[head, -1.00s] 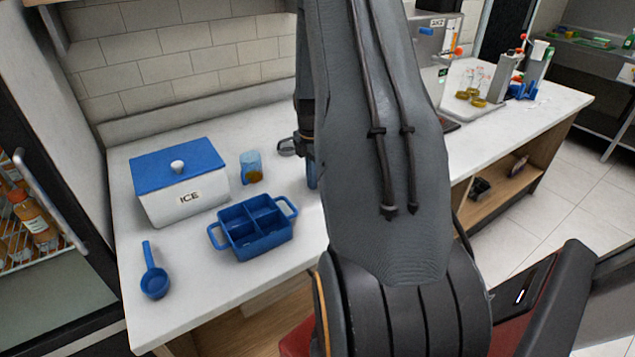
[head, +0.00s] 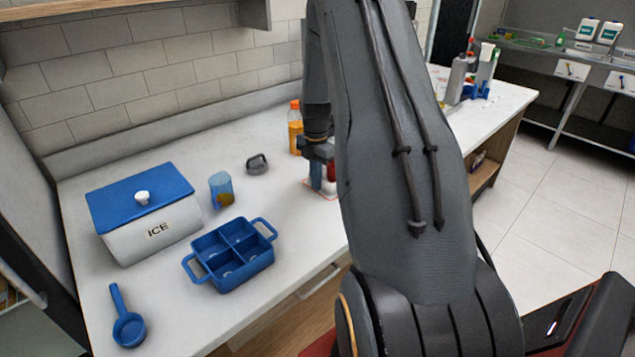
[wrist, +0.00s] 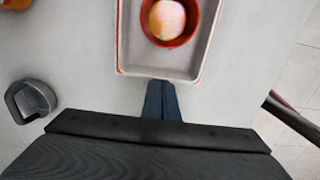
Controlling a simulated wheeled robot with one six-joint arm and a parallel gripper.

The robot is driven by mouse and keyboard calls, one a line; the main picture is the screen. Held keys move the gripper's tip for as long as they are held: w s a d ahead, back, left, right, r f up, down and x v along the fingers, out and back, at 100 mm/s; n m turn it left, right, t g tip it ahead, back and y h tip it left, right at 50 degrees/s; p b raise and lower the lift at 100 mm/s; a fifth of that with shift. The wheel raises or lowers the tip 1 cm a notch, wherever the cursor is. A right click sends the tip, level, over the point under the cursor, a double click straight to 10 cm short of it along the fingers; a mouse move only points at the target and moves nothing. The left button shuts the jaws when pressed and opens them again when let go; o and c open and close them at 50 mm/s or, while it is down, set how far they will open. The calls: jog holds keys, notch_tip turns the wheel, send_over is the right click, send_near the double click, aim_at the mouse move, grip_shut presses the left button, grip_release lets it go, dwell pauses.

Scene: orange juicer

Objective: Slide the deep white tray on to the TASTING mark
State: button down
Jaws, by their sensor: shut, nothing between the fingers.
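The deep white tray (wrist: 133,58) fills the top middle of the wrist view. A red bowl (wrist: 151,40) holding a round pale-orange thing (wrist: 167,19) stands in it. Red-orange line shows along the tray's left side and near corners; I cannot read any TASTING lettering. My gripper (wrist: 162,84) is shut and empty, its blue fingertips at the middle of the tray's near edge. Whether they touch it is unclear. In the head view my gripper (head: 316,185) points down, with part of the tray (head: 322,190) and red line beside it; my arm hides the rest.
A grey handled object (head: 257,164) lies left of my gripper. An orange bottle (head: 295,128) stands behind. A blue cup (head: 221,190), a blue divided caddy (head: 236,256), the ICE box (head: 150,225) and a blue scoop (head: 128,328) are farther left. Counter between cup and gripper is mostly clear.

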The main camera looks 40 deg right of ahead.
jog(key=a+p, duration=0.1)
jog(key=a, duration=0.3)
jog(key=shift+s+a+r+p, duration=0.15)
jog(key=shift+s+a+p, duration=0.1)
jog(key=shift+p, duration=0.15)
notch_tip(320, 180, up, 9)
jog(key=b, duration=0.3)
jog(key=s+a+r+m, duration=0.1)
jog(key=s+a+m, duration=0.8)
jog(key=a, duration=0.3)
jog(key=s+a+r+m+t, duration=0.1)
jog(key=s+a+m, duration=0.8)
jog(key=s+a, duration=0.2)
jog(key=shift+s+a+m, duration=0.4)
jog(key=shift+a, duration=0.6)
